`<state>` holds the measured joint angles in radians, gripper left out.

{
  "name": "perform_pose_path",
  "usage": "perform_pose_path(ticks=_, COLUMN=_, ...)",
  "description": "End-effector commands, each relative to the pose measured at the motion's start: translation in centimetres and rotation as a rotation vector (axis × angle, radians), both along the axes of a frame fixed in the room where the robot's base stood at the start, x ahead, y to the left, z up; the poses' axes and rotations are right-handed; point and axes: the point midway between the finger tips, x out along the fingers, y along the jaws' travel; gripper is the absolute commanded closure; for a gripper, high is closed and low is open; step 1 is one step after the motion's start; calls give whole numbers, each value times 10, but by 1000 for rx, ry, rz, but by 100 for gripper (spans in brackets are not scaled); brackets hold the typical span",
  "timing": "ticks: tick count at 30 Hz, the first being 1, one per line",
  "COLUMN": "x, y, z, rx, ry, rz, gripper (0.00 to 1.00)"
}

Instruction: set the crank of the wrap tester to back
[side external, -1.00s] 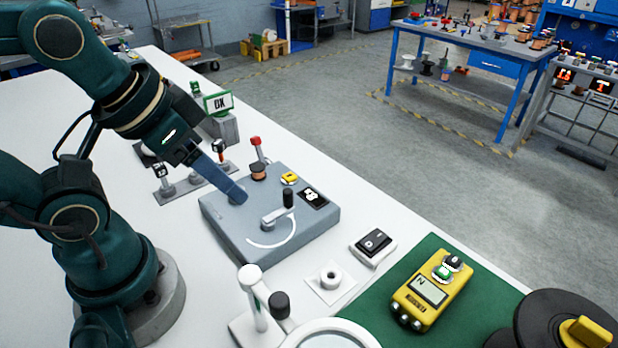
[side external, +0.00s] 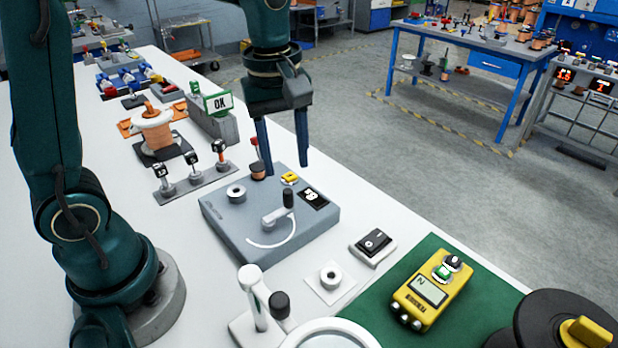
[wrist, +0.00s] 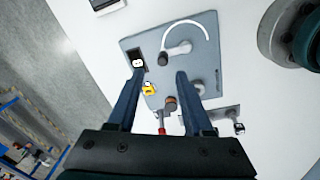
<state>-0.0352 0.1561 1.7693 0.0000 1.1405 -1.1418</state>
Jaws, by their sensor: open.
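The wrap tester (side external: 228,224) is a flat grey box on the white table, also seen in the wrist view (wrist: 206,64). Its crank (side external: 280,212) is a grey arm with an upright black knob (side external: 288,198), beside a white curved line on the top face. In the wrist view the crank (wrist: 178,50) lies ahead of the fingertips, near one end of that curve. My gripper (side external: 286,170) is open and empty, pointing down above the tester's far side. Its fingers (wrist: 157,75) show apart in the wrist view, and the crank is not between them.
The tester also carries a red-topped lever (side external: 256,150), a yellow part (side external: 290,178), a small dark display (side external: 313,197) and a white ring (side external: 236,193). A black switch (side external: 373,243) and yellow meter (side external: 432,291) stand to the right. Small numbered posts (side external: 192,175) stand to the left.

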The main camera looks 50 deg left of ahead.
Motion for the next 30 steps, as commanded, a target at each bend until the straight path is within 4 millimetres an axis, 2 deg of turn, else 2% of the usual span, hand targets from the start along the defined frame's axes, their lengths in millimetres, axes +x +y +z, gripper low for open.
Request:
perform_pose_path(ticks=6, x=2, y=2, z=-24, rx=-2, ry=76, rz=2, gripper=49)
perform_pose_path(ticks=18, x=2, y=2, z=-68, rx=-2, ry=79, rz=1, gripper=49)
perform_pose_path(ticks=28, x=2, y=2, z=-73, rx=-2, ry=74, rz=1, gripper=49)
perform_pose_path(ticks=29, x=2, y=2, z=-73, rx=-2, ry=74, rz=0, gripper=53)
perform_pose_path(ticks=30, x=2, y=2, z=-73, rx=-2, ry=74, rz=0, gripper=68)
